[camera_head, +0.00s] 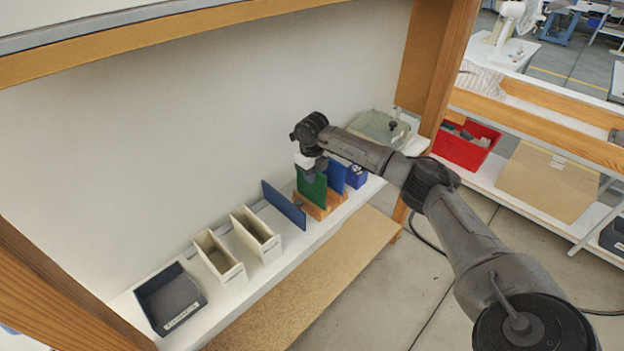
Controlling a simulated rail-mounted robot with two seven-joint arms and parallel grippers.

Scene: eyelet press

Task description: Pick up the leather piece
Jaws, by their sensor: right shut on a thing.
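A flat green piece (312,189), which looks like the leather piece, stands upright at a wooden rack (328,207) on the white shelf. My right gripper (310,174) is shut at its upper edge, and the fingertips are partly hidden. I cannot tell whether the piece is clear of the rack. A flat blue piece (338,176) stands just behind it, to the right. Another blue piece (283,206) stands tilted to the left of the rack. My left gripper is not in view.
Two narrow cream holders (219,259) and (257,235) and a dark open bin (171,300) stand left on the shelf (312,239). A small blue box (356,177) is right of the rack.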

